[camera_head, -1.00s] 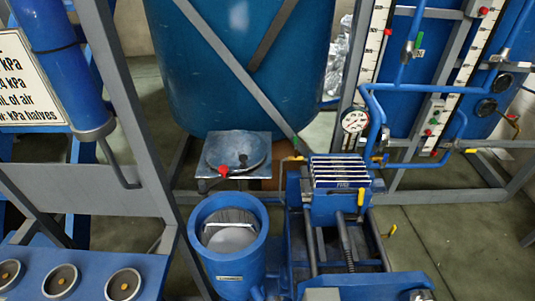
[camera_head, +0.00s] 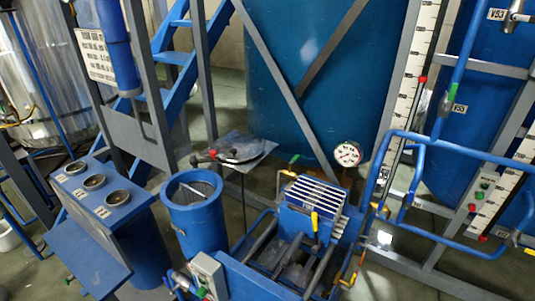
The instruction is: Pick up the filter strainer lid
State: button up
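A round grey metal disc that looks like the filter strainer lid (camera_head: 241,149) lies on a square metal plate on a thin stand, just behind the strainer. A red knob or handle (camera_head: 212,153) shows at its left side. The blue cylindrical filter strainer (camera_head: 197,222) stands upright with its top open, and a metal basket (camera_head: 193,191) shows inside it. The lid is apart from the strainer's rim. My gripper is not in view.
A blue panel with round gauges (camera_head: 95,181) stands left of the strainer. A blue filter press (camera_head: 313,222) with pale plates and a grey box (camera_head: 209,271) are to the right and front. Grey diagonal braces (camera_head: 277,55) and a large blue tank (camera_head: 335,85) rise behind the lid.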

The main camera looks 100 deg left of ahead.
aim_at(235, 147)
jog(key=i+u, duration=0.7)
jog(key=i+l+u, duration=0.2)
jog(key=i+u, duration=0.15)
jog(key=i+j+u, duration=0.2)
jog(key=i+u, duration=0.95)
jog(key=i+l+u, duration=0.35)
jog(key=i, duration=0.15)
jog(key=i+j+u, duration=0.15)
jog(key=u, duration=0.25)
jog(key=i+j+u, duration=0.1)
jog(key=u, duration=0.3)
jog(key=i+u, duration=0.5)
jog(key=u, duration=0.35)
jog(key=i+l+u, duration=0.15)
jog(key=u, duration=0.25)
